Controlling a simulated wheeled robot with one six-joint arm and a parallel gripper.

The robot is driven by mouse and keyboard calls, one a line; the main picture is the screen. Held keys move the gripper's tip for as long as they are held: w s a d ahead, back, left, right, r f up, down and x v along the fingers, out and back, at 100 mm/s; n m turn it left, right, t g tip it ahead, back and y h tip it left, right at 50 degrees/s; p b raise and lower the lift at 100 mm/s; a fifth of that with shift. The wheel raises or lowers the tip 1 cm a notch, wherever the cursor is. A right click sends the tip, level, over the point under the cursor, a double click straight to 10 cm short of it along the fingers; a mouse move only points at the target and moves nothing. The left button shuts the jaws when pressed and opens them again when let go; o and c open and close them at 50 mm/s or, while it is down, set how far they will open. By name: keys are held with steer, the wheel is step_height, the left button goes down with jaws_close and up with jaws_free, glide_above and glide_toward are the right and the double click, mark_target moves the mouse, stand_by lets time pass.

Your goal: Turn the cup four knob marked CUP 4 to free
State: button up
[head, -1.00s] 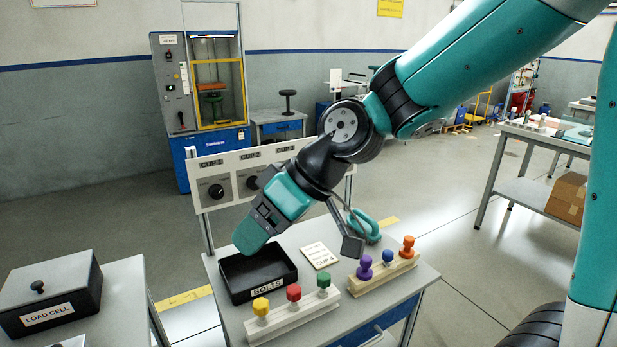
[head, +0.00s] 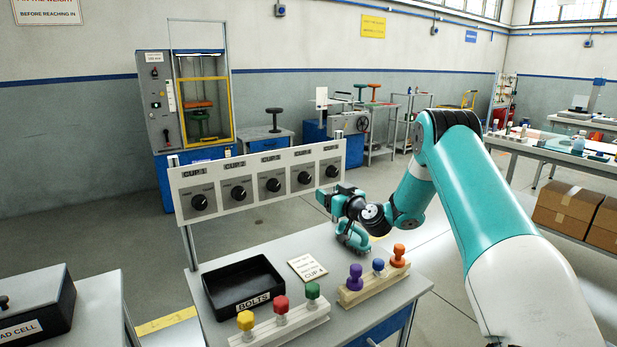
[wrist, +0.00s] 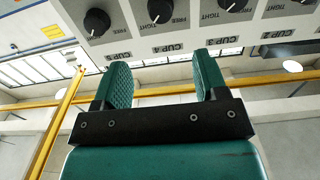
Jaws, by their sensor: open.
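The CUP 4 knob (head: 304,178) is a black round knob on the upright pale panel (head: 222,207), fourth from the left. In the wrist view, which is upside down, the knob (wrist: 160,10) is at the top edge, partly cut off, above its CUP 4 label. FREE and TIGHT are printed by the knobs; I cannot surely read its setting. My gripper (head: 326,196) is just in front of the panel's right end, below the CUP 4 and CUP 5 knobs. In the wrist view my gripper (wrist: 160,68) is open, with nothing between its fingers.
Similar knobs sit on both sides, the CUP 3 knob (head: 273,185) and the CUP 5 knob (head: 333,172). Below are a black BOLTS tray (head: 228,298), a CUP 4 card (head: 307,268), and racks of coloured pegs.

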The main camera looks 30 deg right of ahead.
mark_target(307, 179)
steer(key=w, duration=0.4)
steer(key=w+p, duration=0.1)
steer(key=w, duration=0.3)
steer(key=w+p, duration=0.1)
steer(key=w, duration=0.3)
steer(key=shift+w+a, duration=0.2)
steer(key=shift+a, duration=0.1)
steer(key=shift+c, duration=0.2)
steer(key=c, duration=0.8)
steer(key=shift+c, duration=0.2)
